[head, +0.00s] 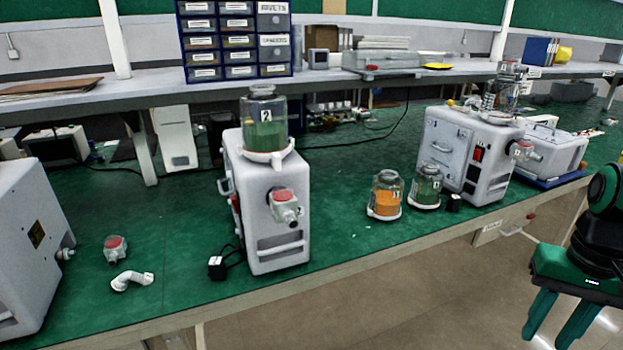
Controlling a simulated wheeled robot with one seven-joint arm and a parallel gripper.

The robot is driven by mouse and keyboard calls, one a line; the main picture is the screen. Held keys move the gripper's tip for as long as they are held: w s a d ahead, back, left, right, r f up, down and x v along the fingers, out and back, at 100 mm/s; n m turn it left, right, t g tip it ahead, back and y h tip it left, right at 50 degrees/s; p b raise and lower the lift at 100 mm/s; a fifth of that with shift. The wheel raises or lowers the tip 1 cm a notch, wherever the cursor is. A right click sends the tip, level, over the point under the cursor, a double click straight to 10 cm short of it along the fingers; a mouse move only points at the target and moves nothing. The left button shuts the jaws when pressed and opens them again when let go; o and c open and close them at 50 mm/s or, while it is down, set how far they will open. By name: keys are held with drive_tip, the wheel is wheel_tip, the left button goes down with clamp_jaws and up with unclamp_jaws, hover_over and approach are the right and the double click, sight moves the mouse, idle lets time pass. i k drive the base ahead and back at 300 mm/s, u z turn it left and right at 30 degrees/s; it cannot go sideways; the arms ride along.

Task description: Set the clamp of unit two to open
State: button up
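A pale grey pump (265,200) stands mid-bench, with a glass canister (265,125) of green contents on top. The canister label seems to read 2. A white clamp collar (268,157) surrounds the canister's base and sticks out at the front; I cannot tell whether it is open or shut. A fitting with a red face (284,203) sticks out of the pump's front above a slot handle. My gripper (548,330) is at the lower right, off the bench front, pointing down. Its two green fingers are apart and empty, far from the pump.
Another pump (468,150) stands at the right, beside an orange-filled jar (385,194) and a green-filled jar (427,186). A third pump (28,250) is at the left edge. A loose red-faced fitting (115,248), a white elbow (132,281) and a black plug (217,267) lie on the bench.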

sight(275, 162)
drive_tip(key=z, duration=1.2)
drive_tip(key=k, duration=1.35)
drive_tip(key=u, duration=1.35)
drive_tip(key=i, duration=1.65)
